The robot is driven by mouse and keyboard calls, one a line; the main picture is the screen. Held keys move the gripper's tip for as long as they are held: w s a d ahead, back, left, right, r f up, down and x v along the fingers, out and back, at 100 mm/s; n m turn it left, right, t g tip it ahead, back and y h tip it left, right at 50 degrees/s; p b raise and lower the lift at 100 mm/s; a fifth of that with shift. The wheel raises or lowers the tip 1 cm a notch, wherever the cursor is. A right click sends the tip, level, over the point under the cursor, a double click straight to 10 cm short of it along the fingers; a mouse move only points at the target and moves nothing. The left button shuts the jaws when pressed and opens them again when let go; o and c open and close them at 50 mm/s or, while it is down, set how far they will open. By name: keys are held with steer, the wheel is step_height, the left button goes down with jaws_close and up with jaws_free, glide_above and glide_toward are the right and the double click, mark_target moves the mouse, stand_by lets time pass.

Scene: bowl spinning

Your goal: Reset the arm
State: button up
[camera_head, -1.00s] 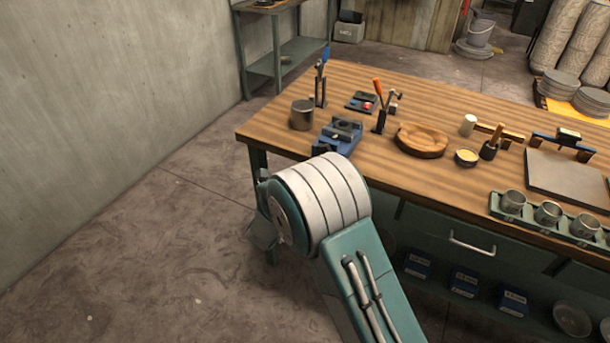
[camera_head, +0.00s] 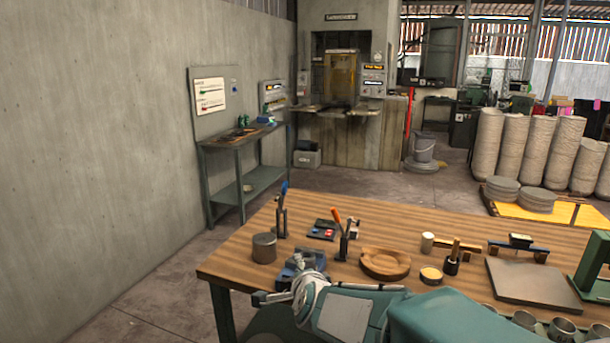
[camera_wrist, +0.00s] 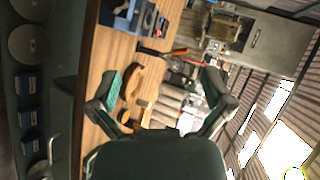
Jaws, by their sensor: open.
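My gripper (camera_wrist: 168,88) is open in the wrist view, its two dark fingers spread wide with nothing between them. In the head view my teal arm lies low across the bottom, in front of the wooden workbench (camera_head: 235,268), and I cannot make out the fingers there. A round wooden dish (camera_head: 385,263) lies on the bench just beyond my arm. In the wrist view, which is turned sideways, the bench top (camera_wrist: 118,55) lies on the left, behind the left finger.
A blue vise (camera_head: 303,262) stands close to my arm. A metal can (camera_head: 264,247), an orange-handled clamp (camera_head: 341,236), a mallet (camera_head: 452,257) and a grey plate (camera_head: 530,284) are on the bench. Metal cups (camera_head: 562,330) line the near edge. Open floor lies left.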

steer(key=s+d+n+g+h, duration=0.1)
steer(key=s+d+n, duration=0.3)
steer(key=s, duration=0.5)
steer(key=s+d+n+g+h, duration=0.1)
steer(key=s+d+n+g, duration=0.3)
steer(key=s+d, duration=0.3)
steer(key=s+d+n+g, duration=0.2)
steer(key=s+d+n, duration=0.3)
steer(key=s, duration=0.8)
steer(key=shift+d+n+h, duration=0.15)
steer(key=shift+n+h, duration=0.25)
steer(key=shift+n, duration=0.2)
